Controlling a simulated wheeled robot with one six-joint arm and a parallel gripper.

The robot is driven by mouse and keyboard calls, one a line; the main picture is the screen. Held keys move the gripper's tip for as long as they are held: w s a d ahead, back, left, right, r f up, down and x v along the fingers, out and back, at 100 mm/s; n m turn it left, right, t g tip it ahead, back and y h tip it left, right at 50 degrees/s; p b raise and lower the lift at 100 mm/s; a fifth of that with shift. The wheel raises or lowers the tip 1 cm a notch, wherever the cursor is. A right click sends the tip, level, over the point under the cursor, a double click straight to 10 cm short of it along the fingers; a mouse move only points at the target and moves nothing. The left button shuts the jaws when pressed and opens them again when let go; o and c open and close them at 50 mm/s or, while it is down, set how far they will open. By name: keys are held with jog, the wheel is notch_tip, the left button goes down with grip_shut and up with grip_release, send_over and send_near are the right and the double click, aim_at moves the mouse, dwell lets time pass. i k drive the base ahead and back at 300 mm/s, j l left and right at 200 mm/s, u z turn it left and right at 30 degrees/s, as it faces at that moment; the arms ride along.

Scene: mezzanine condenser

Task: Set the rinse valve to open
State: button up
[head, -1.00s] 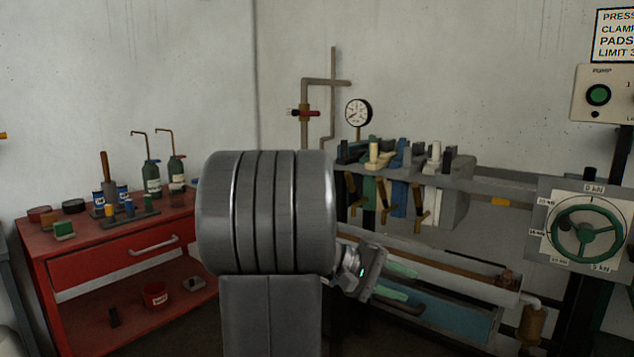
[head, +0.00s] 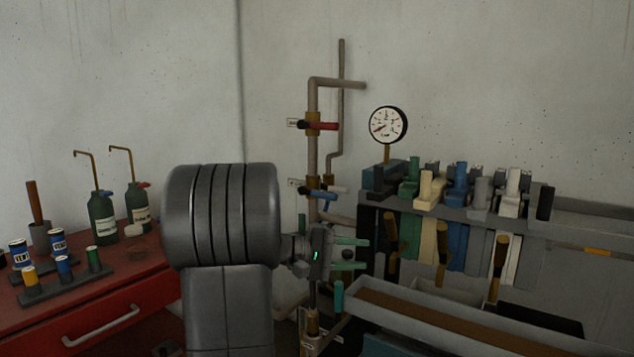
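A vertical grey pipe (head: 313,160) on the wall carries small valves. The upper valve has a red lever (head: 323,126) lying sideways across the pipe, pointing right. Lower down are a brass fitting (head: 312,322) and a short upright teal piece (head: 338,297), perhaps another lever. The labels are too small to read, so I cannot tell which is the rinse valve. My gripper (head: 352,254), with green fingers apart and empty, points right in front of the lower pipe and hides part of it.
A round gauge (head: 388,125) stands right of the pipe. A rack (head: 455,210) of coloured clamps and a long trough (head: 450,330) fill the right side. A red bench (head: 120,305) with bottles and small cans is at left.

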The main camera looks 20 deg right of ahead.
aim_at(342, 190)
jog(key=i+u, duration=0.1)
jog(key=i, duration=1.6)
jog(key=i+l, duration=0.3)
jog(key=l, duration=0.15)
jog(key=z, duration=0.05)
